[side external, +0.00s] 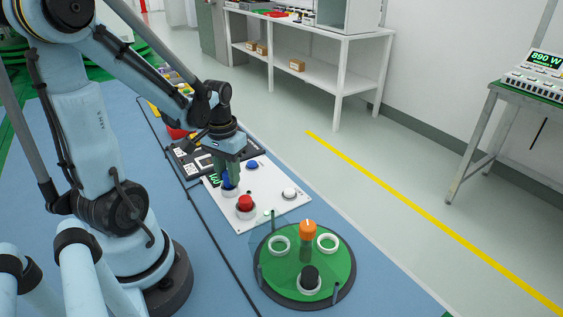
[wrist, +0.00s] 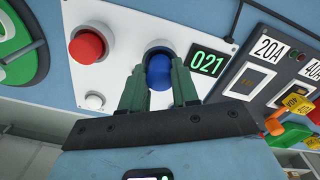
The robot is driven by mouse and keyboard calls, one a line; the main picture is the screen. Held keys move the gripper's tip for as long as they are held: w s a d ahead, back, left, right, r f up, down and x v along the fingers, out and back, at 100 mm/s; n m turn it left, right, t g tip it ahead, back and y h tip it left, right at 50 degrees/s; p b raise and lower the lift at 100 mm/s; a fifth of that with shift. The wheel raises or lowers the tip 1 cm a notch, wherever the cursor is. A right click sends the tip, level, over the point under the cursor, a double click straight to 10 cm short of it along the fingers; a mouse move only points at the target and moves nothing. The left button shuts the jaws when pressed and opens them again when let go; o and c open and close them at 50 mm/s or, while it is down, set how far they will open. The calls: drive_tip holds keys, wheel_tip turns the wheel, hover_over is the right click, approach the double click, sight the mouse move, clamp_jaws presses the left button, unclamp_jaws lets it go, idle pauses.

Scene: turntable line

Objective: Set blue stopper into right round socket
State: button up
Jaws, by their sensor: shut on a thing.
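The blue stopper (wrist: 159,75) sits between the two green fingers of my gripper (wrist: 160,66), which is shut on it. In the side view my gripper (side external: 228,172) points down over the white panel, and the blue stopper (side external: 228,181) shows partly behind a finger. A pale ring (wrist: 158,46) in the panel lies right behind the stopper; I cannot tell whether the stopper is clear of it. The right round socket (side external: 328,243) is a white ring on the green turntable (side external: 305,262), and looks empty. The left ring (side external: 280,245) also looks empty.
A black stopper (side external: 310,278) sits in the turntable's front ring. An orange-topped post (side external: 307,230) stands at its middle. A clear upright plate stands between panel and turntable.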

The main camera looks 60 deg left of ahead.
drive_tip(key=shift+f, duration=0.4)
drive_tip(key=o, duration=1.1)
drive_tip(key=shift+c, duration=0.2)
wheel_tip(320, 180, up, 12)
idle(0.4)
drive_tip(key=w+d+m+t, duration=0.2)
drive_tip(key=d+t, duration=0.1)
drive_tip(key=d, duration=0.4)
drive_tip(key=w+d+f+m+t, duration=0.1)
drive_tip(key=w+d+m+t, duration=0.2)
drive_tip(key=d, duration=0.5)
drive_tip(key=shift+w+f+t, duration=0.15)
drive_tip(key=shift+w+t, duration=0.1)
drive_tip(key=shift+t, duration=0.25)
